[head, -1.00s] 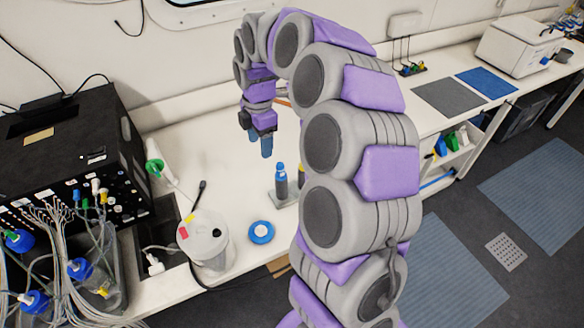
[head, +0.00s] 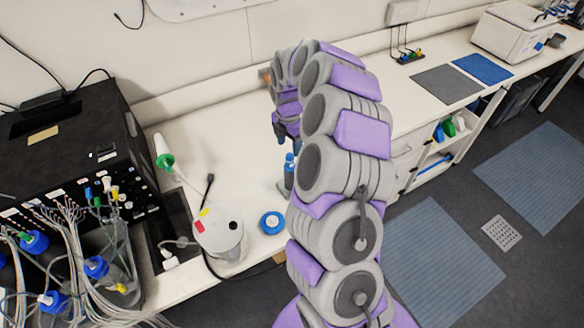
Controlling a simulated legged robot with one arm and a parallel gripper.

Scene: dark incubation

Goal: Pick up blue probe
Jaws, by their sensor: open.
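The blue probe (head: 289,169) stands upright on the white bench, with a bright blue top and a darker body. My arm covers its right side, and its base is mostly hidden. My gripper (head: 285,137) is open and points down, just above the probe's top and slightly to the left of it in the picture. The fingertips are small and partly hidden by my own arm. I cannot tell whether they touch the probe.
A white container (head: 219,235) and a blue round lid (head: 271,222) sit at the bench's front. A black box (head: 70,150) with cables stands at left. Grey (head: 447,84) and blue mats (head: 482,68) and a white device (head: 515,35) lie farther right.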

